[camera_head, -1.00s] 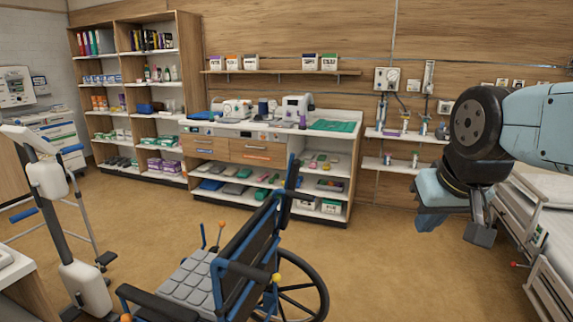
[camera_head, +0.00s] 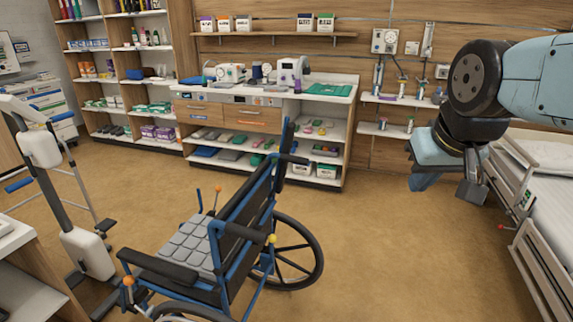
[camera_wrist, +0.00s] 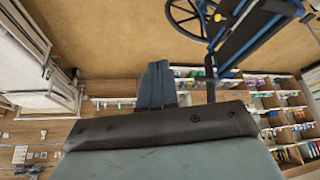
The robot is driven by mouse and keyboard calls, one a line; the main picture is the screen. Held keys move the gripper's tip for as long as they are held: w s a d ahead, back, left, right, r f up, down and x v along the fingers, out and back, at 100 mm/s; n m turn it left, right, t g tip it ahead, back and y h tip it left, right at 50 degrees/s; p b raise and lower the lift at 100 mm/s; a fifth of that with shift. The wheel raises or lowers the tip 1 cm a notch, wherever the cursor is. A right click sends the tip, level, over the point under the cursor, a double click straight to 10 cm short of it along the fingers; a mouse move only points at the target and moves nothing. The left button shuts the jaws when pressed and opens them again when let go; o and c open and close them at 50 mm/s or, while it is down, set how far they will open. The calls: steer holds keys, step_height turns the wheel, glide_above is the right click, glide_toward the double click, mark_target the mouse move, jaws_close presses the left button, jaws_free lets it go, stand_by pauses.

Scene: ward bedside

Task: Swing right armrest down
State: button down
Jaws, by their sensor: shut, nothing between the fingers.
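The wheelchair (camera_head: 232,250) stands at lower centre in the head view, with a blue frame and grey padded seat. A black armrest pad (camera_head: 158,268) lies level on its near left side. A dark upright part (camera_head: 286,138) rises above the far end of the backrest; it looks like the other armrest swung up, but I cannot be sure. My gripper (camera_head: 472,192) is at the right, shut and empty, well apart from the chair. In the wrist view its fingers (camera_wrist: 157,85) are together, and the wheelchair (camera_wrist: 250,35) shows at upper right.
A bed (camera_head: 545,180) stands at the right edge. A shelf unit with a counter (camera_head: 340,150) lines the back wall. A grey and white lift frame (camera_head: 60,190) and a low white table (camera_head: 15,245) are at the left. The floor (camera_head: 400,260) between chair and bed is clear.

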mark_target(293, 136)
steer(key=c, duration=1.9)
jaws_free()
